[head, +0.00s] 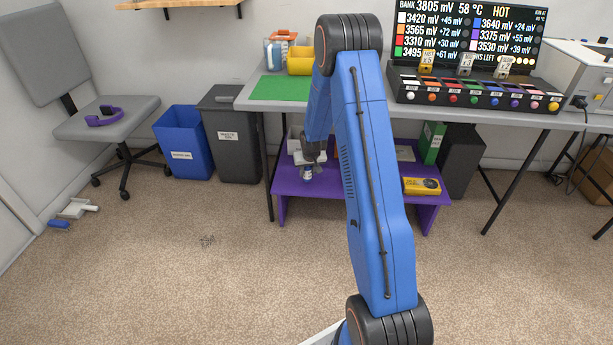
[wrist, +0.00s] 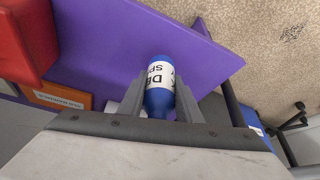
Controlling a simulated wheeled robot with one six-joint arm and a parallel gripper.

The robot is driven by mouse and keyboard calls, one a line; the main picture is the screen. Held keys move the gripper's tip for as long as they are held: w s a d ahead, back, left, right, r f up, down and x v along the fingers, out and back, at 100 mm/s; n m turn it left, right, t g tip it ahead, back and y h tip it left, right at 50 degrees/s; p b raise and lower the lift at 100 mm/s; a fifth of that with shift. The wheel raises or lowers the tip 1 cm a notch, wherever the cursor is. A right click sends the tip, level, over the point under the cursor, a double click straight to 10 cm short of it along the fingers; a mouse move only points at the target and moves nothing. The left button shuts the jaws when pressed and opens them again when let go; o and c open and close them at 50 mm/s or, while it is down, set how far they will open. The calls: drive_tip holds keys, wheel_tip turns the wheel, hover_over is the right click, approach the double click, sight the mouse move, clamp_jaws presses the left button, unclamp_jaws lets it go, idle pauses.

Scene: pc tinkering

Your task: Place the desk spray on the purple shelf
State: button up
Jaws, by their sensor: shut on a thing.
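The desk spray (wrist: 160,88) is a blue bottle with a white label, seen in the wrist view between the two fingers of my gripper (wrist: 160,100). My gripper is shut on it. In the head view the desk spray (head: 307,173) shows small below my gripper (head: 309,160), over the left part of the purple shelf (head: 300,188). The purple shelf also fills the upper middle of the wrist view (wrist: 120,50). I cannot tell whether the bottle touches the shelf.
A yellow meter (head: 421,186) lies on the shelf's right part, with a green box (head: 432,142) behind it. A red object (wrist: 18,45) and an orange box (wrist: 62,98) show in the wrist view. The table's green mat (head: 280,88) is above the shelf. Bins (head: 183,143) stand left.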

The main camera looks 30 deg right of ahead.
sight(306, 175)
drive_tip(key=shift+w+d, duration=0.2)
drive_tip(key=shift+w, duration=0.5)
drive_tip(key=shift+w+f, duration=0.15)
drive_tip(key=shift+f, duration=1.6)
drive_tip(key=shift+f, duration=0.15)
drive_tip(key=o, duration=1.1)
